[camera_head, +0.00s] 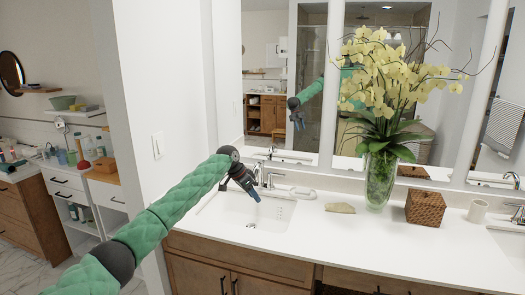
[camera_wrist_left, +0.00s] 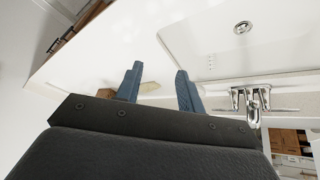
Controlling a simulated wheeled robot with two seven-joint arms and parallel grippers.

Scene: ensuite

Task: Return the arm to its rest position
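My left arm reaches in from the lower left of the head view in a green quilted sleeve. Its gripper (camera_head: 255,197) is above the left sink basin (camera_head: 270,218), in front of the faucet (camera_head: 262,174). In the left wrist view the two blue fingers (camera_wrist_left: 157,88) stand apart with nothing between them, so the gripper is open and empty. The faucet also shows in the left wrist view (camera_wrist_left: 255,100), to the right of the fingers. My right gripper is in neither view.
A glass vase (camera_head: 379,182) of yellow orchids, a woven box (camera_head: 425,208), a pale flat object (camera_head: 340,208) and a cup (camera_head: 478,210) stand on the white counter (camera_head: 330,245). A large mirror (camera_head: 275,85) is behind. A wall corner (camera_head: 150,90) stands left of the counter.

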